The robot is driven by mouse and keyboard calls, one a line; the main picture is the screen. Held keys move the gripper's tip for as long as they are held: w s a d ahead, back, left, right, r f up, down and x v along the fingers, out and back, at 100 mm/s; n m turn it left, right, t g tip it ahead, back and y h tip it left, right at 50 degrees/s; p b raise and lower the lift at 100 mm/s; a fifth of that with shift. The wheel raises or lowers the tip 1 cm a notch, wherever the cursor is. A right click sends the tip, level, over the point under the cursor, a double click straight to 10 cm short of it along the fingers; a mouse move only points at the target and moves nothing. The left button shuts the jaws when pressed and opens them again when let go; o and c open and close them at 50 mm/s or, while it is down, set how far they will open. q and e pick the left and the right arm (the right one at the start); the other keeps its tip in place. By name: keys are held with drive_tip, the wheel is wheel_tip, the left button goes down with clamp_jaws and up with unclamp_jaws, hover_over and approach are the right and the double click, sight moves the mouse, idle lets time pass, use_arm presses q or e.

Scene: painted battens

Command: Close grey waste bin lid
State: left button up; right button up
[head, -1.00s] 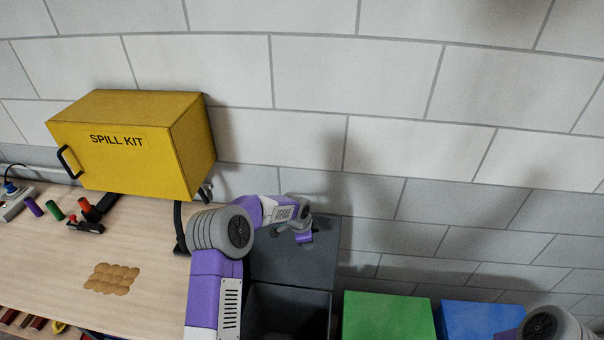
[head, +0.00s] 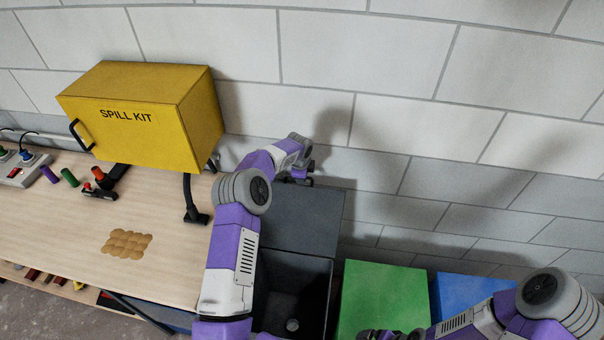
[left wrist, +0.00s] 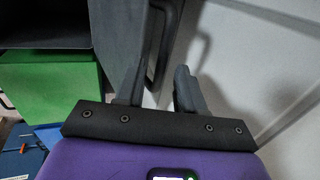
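The grey waste bin (head: 326,298) stands at the right end of the workbench, open at the top with a dark interior. Its lid (head: 305,220) is raised at the back, near the wall. My left gripper (head: 304,182) is at the lid's upper edge in the head view. In the left wrist view the fingers of my left gripper (left wrist: 157,92) are apart with nothing clearly between them. The lid's dark panel (left wrist: 116,35) and a dark handle (left wrist: 166,50) show just beyond them. My right gripper (head: 388,335) is low at the bottom edge, partly cut off.
A green bin (head: 380,295) and a blue bin (head: 462,292) stand right of the grey one. A yellow spill kit box (head: 145,115) is mounted above the workbench (head: 60,225). The white block wall (head: 430,130) is close behind the lid.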

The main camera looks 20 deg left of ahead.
use_arm(q)
drive_tip(key=shift+c, duration=0.2)
clamp_jaws()
idle(0.3)
